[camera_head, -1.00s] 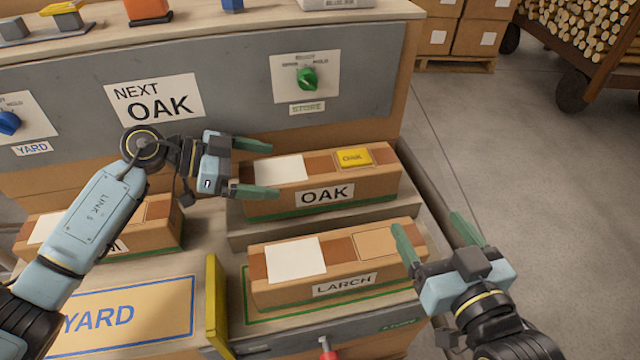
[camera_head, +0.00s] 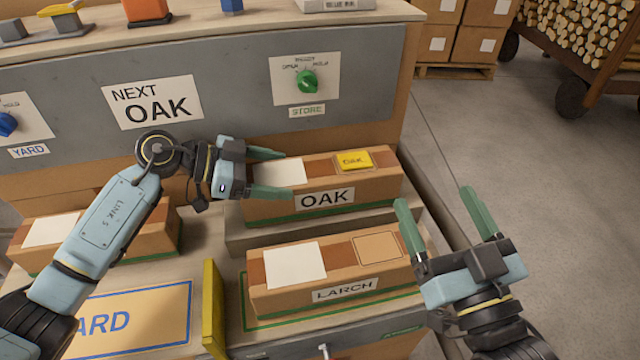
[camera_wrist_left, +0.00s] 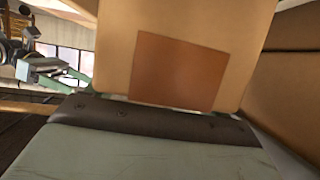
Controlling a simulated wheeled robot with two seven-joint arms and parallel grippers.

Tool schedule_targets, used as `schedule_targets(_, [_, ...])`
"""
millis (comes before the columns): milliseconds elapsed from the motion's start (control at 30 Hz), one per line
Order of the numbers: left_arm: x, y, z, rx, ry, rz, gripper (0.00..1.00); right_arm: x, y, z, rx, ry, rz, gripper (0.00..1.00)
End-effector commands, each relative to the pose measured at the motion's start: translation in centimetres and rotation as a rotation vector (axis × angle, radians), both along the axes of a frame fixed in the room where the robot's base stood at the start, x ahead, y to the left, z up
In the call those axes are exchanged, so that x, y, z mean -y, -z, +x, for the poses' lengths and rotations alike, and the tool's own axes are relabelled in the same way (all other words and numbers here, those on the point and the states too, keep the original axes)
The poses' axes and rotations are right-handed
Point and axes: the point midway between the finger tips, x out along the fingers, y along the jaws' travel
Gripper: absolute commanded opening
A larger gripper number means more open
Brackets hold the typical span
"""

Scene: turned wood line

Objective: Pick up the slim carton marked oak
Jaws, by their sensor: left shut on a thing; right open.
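The slim carton marked OAK (camera_head: 373,188) lies on the raised step at the back of the right-hand bay. It has a white label, a yellow OAK tag on top and a green strip along its base. My left gripper (camera_head: 268,172) is shut on its left end, one finger on the far side and one on the near side. In the left wrist view the carton's end face (camera_wrist_left: 180,65), with a brown patch, fills the middle close to the gripper. My right gripper (camera_head: 440,218) is open and empty, right of the carton marked LARCH (camera_head: 345,290).
The LARCH carton lies on the lower step in front. Another carton (camera_head: 150,232) lies at the left behind my left arm. A yellow divider (camera_head: 214,310) stands between the YARD mat (camera_head: 165,318) and the right bay.

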Motion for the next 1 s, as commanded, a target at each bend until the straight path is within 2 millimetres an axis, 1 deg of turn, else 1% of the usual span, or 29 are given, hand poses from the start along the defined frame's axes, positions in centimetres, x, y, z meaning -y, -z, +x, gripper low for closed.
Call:
schedule_targets(33, [0.0,0.0,0.0,0.0,0.0,0.0,0.56,0.0,0.0,0.0,0.0,0.0,0.0,0.79])
schedule_targets(100, [0.0,0.0,0.0,0.0,0.0,0.0,0.46,0.0,0.0,0.0,0.0,0.0,0.0,0.79])
schedule_targets(133, [0.0,-0.2,0.0,0.003,0.0,-0.003,0.44,0.0,0.0,0.0,0.0,0.0,0.0,0.79])
schedule_targets(533, [0.0,-0.5,0.0,0.003,-0.001,-0.002,0.44,0.0,0.2,0.1,-0.019,0.001,-0.006,0.79])
schedule_targets(767, [0.0,-1.7,0.1,0.004,-0.001,-0.003,0.44,0.4,3.0,0.4,-0.182,0.012,-0.056,0.79])
schedule_targets(867, [0.0,-2.6,0.1,0.005,0.0,-0.003,0.44,0.8,4.6,0.4,-0.285,0.02,-0.088,0.79])
schedule_targets(1000, [0.0,-4.0,0.0,0.004,-0.001,-0.002,0.44,1.6,7.6,-0.3,-0.467,0.033,-0.141,0.79])
